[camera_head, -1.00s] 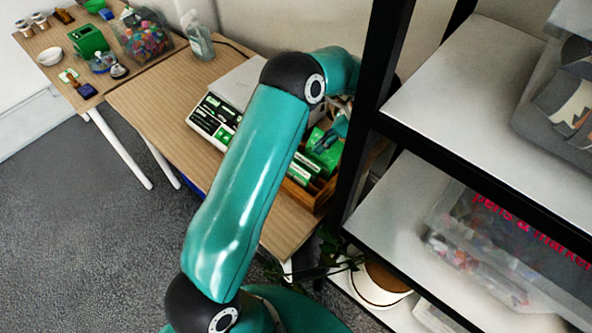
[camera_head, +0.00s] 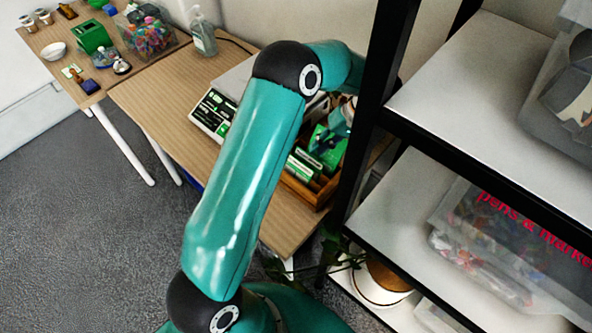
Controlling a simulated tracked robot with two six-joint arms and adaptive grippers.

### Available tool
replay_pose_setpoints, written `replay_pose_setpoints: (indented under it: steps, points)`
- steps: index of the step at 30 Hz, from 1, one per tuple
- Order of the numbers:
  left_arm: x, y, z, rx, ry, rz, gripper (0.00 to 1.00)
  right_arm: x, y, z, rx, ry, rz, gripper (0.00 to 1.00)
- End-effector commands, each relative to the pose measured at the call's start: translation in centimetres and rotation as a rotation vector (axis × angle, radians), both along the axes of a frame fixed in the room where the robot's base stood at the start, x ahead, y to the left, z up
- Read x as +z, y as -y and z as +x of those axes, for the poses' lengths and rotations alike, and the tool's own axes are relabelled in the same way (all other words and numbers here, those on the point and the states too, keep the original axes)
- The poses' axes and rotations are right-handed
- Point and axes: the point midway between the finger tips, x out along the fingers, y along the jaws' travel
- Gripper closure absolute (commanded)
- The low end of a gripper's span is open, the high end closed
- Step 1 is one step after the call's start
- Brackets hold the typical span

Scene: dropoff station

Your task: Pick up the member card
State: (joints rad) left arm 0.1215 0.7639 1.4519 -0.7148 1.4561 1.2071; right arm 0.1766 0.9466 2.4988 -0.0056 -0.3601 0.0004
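A wooden box (camera_head: 305,190) on the near table holds green-and-white cards and packets (camera_head: 303,163). A larger green piece with a pale mark (camera_head: 325,148) stands in or above the box. I cannot tell which of these is the member card. My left arm reaches across the table, and my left gripper (camera_head: 338,122) points down at the box, close to the green piece. The forearm and the shelf post partly hide the gripper. Its fingers are too small to show whether they are open or shut on something. My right gripper is out of view.
A scale-like device (camera_head: 213,112) stands left of the box. A black shelf post (camera_head: 372,110) rises close to its right, with shelves (camera_head: 470,85) beyond. A pump bottle (camera_head: 203,38) and a bin of colourful items (camera_head: 148,38) stand further back. A potted plant (camera_head: 380,285) is below.

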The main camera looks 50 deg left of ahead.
Motion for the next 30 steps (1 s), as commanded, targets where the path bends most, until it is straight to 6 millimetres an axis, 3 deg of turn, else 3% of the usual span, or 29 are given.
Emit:
replay_pose_setpoints:
  steps: [6,12,25,30]
  points:
    - [0.0,0.1,-0.5,0.328,0.130,0.172,0.84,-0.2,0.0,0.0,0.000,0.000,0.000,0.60]
    - [0.1,0.1,-0.7,0.496,0.197,0.260,0.84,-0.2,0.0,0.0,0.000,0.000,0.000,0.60]
    - [-2.5,-1.3,-2.2,0.530,0.205,0.279,0.84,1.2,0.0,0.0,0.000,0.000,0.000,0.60]
    - [-4.6,-2.4,-3.1,0.530,0.204,0.278,0.84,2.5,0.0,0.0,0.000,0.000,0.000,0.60]
